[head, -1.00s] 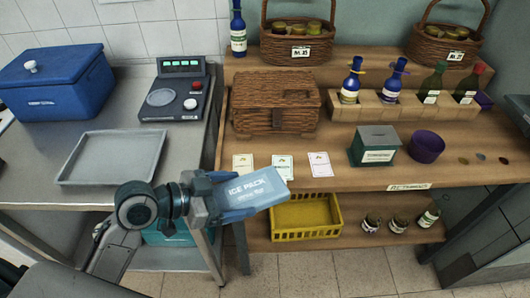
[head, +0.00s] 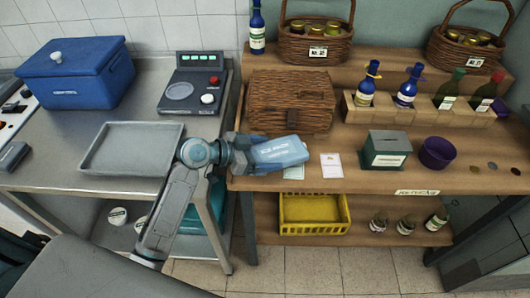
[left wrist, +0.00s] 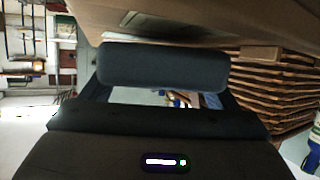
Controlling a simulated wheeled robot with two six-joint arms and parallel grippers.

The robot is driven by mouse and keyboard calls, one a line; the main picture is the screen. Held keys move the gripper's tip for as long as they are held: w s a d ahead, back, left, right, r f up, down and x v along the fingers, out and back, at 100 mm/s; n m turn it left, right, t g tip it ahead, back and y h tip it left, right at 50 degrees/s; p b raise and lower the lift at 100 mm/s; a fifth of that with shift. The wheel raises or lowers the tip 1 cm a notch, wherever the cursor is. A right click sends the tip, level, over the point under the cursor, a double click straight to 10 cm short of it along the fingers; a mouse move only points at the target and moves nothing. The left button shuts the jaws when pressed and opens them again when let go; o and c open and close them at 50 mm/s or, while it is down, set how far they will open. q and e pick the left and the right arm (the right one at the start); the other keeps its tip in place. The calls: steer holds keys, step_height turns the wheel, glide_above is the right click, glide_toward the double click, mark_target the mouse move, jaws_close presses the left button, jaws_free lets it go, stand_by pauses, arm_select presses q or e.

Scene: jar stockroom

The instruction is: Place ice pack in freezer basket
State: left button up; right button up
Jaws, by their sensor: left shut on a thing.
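The ice pack (head: 283,153) is a pale blue slab with white lettering. In the head view it appears over the front edge of the wooden shelf, with its free end pointing right. My left gripper (head: 246,154) is shut on its left end. In the left wrist view a dark rounded slab (left wrist: 162,65) spans the jaws, probably the ice pack in shadow. A yellow slatted basket (head: 314,228) stands on the lower shelf, below and in front of the pack; it looks empty. I see no label naming it a freezer basket. My right gripper is not in view.
A wicker hamper (head: 292,101) stands close behind the pack, and a white card (head: 331,166) lies beside it. An empty grey tray (head: 130,148) and a blue cooler (head: 77,75) are on the steel table.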

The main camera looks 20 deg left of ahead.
arm_select(q)
steer(key=shift+f, duration=0.55)
steer(key=o, duration=1)
steer(key=shift+f, duration=0.15)
steer(key=shift+c, duration=0.2)
steer(key=shift+o, duration=1.2)
